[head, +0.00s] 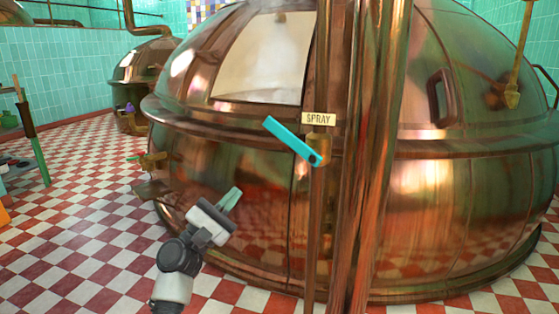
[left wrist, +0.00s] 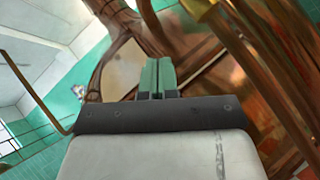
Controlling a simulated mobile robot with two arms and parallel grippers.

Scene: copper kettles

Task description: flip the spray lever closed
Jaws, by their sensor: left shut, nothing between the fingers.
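The spray lever (head: 290,140) is a flat turquoise bar on a vertical copper pipe in front of the big kettle. It slants from its pivot at the lower right up to its free end at the upper left. A cream plate reading SPRAY (head: 318,119) sits just above the pivot. My left gripper (head: 231,198) is below and left of the lever, apart from it. Its green fingers are shut and empty, and they also show in the left wrist view (left wrist: 158,76). I cannot make out the lever in the left wrist view. My right gripper is not in view.
The big copper kettle (head: 440,190) fills the middle and right, with thick vertical pipes (head: 367,200) right of the lever. A brass tap (head: 153,161) sticks out at its left. A smaller kettle (head: 140,68) stands behind. Checkered floor (head: 75,235) is open at the left.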

